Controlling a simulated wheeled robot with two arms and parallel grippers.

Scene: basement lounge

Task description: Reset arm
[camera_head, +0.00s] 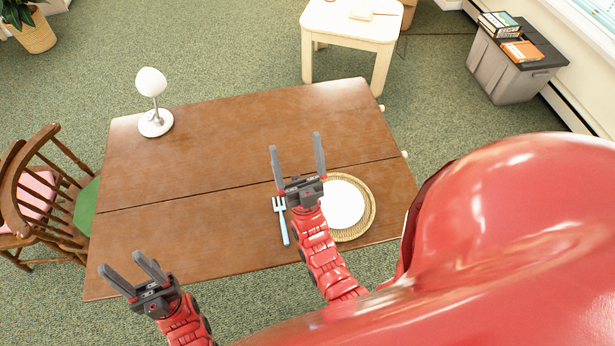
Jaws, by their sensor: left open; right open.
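My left gripper (134,276) is open and empty at the lower left, over the table's front left corner. My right gripper (298,157) is open and empty above the brown wooden table (230,130), with its fingers pointing to the far side. A fork with a light blue handle (284,228) lies on the table just left of my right arm. A white plate (343,205) on a round woven mat (368,220) lies to the right of that arm, which hides their left edge.
A white lamp (155,122) stands at the table's far left. A wooden chair (45,205) is at the left edge. A cream side table (345,28) and a grey bin (505,75) stand beyond. The table's middle is clear.

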